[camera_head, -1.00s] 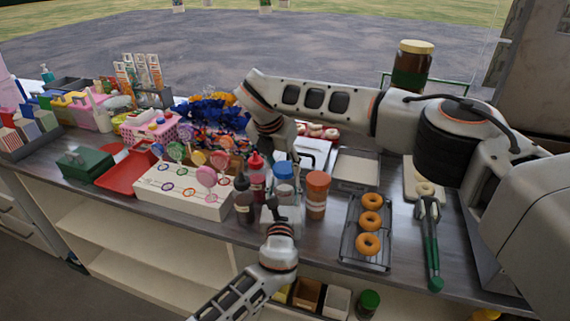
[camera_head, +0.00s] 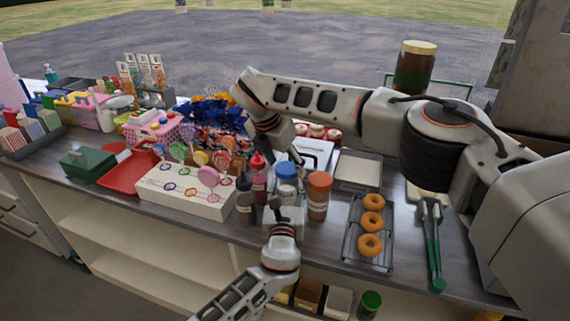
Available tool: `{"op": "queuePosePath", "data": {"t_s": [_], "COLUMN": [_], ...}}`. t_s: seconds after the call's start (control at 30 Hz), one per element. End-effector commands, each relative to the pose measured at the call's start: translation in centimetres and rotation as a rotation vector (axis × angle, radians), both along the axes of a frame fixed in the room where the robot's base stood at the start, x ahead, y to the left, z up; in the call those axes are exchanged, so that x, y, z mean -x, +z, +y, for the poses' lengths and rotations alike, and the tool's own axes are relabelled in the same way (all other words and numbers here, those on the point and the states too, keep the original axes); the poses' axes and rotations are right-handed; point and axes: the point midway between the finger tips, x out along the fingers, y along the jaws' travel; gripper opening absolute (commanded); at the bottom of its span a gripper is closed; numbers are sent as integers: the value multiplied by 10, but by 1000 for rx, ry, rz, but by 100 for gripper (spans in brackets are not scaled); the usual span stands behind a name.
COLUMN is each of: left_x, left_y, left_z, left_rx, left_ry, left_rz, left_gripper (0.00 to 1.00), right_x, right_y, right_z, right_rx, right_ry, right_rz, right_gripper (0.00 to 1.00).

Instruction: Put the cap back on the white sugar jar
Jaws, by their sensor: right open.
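The white sugar jar (camera_head: 286,188) stands near the front edge of the counter, between the red and dark bottles and an orange-capped jar. A blue cap (camera_head: 286,168) shows at its top; I cannot tell whether it is seated or just resting there. My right gripper (camera_head: 297,159) is open, just behind and above the cap, and its fingers are small and partly hidden. My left gripper (camera_head: 284,208) is at the front of the jar, low, and covers its lower part. Its fingers are too hidden to tell whether they grip the jar.
An orange-capped jar (camera_head: 318,195) is close on the right, and a red bottle (camera_head: 258,178) and dark bottle (camera_head: 244,196) on the left. A rack of doughnuts (camera_head: 348,247), tongs (camera_head: 433,250) and a lollipop stand (camera_head: 180,198) flank this crowded spot.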

Motion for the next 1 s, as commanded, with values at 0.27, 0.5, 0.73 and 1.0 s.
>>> {"op": "queuePosePath", "data": {"t_s": [0.27, 0.5, 0.73, 1.0], "left_x": [0, 0, 0, 0], "left_y": [0, 0, 0, 0], "left_z": [0, 0, 0, 0], "left_rx": [0, 0, 0, 0], "left_ry": [0, 0, 0, 0], "left_rz": [1, 0, 0, 0], "left_gripper": [0, 0, 0, 0], "right_x": [-1, 0, 0, 0], "right_y": [32, 44, 43, 43], "right_z": [0, 0, 0, 0], "right_rx": [0, -1, 0, 0], "right_ry": [0, 0, 0, 0], "right_rz": [-4, 1, 0, 0], "right_gripper": [60, 60, 79, 79]}}
